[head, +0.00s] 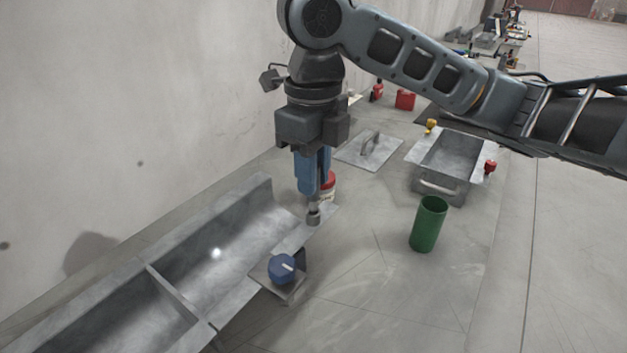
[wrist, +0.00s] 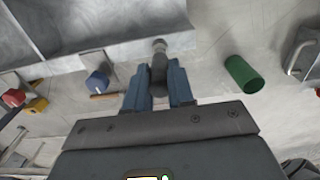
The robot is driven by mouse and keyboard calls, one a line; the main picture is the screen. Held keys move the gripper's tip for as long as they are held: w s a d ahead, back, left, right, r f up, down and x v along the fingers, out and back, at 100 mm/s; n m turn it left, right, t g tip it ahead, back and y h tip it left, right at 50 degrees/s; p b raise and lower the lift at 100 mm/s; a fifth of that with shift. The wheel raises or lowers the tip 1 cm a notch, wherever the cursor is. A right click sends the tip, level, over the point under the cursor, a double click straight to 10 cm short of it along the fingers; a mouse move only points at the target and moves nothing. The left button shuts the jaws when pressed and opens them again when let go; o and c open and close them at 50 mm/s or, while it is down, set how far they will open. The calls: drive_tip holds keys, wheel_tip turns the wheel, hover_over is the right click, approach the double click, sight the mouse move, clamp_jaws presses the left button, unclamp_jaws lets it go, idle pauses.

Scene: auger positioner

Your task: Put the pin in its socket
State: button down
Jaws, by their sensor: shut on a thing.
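My gripper (head: 311,193) points down beside the trough's end, with its blue fingers shut on a grey metal pin (head: 313,214). The pin's rounded end sticks out below the fingertips. In the wrist view the pin (wrist: 159,58) sits between the two blue fingers (wrist: 159,88), its tip over or near a flat metal strip (wrist: 182,42). In the head view this strip (head: 292,240) runs along the trough's right side, close below the pin. I cannot tell whether the pin touches it. No socket opening can be made out clearly.
The long metal trough (head: 235,236) lies along the wall. A blue knob (head: 282,268) sits on a small plate in front. A green cylinder (head: 428,225) stands right, before a grey handled bin (head: 447,160). A flat handled lid (head: 369,149) and a red-white can (head: 329,184) are behind.

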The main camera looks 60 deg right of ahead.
drive_tip(key=shift+f, duration=1.2)
drive_tip(key=shift+f, duration=0.2)
drive_tip(key=c, duration=1)
unclamp_jaws()
drive_tip(key=shift+r, duration=0.15)
wheel_tip(320, 180, up, 12)
drive_tip(key=shift+r, duration=0.1)
drive_tip(key=shift+s, duration=0.15)
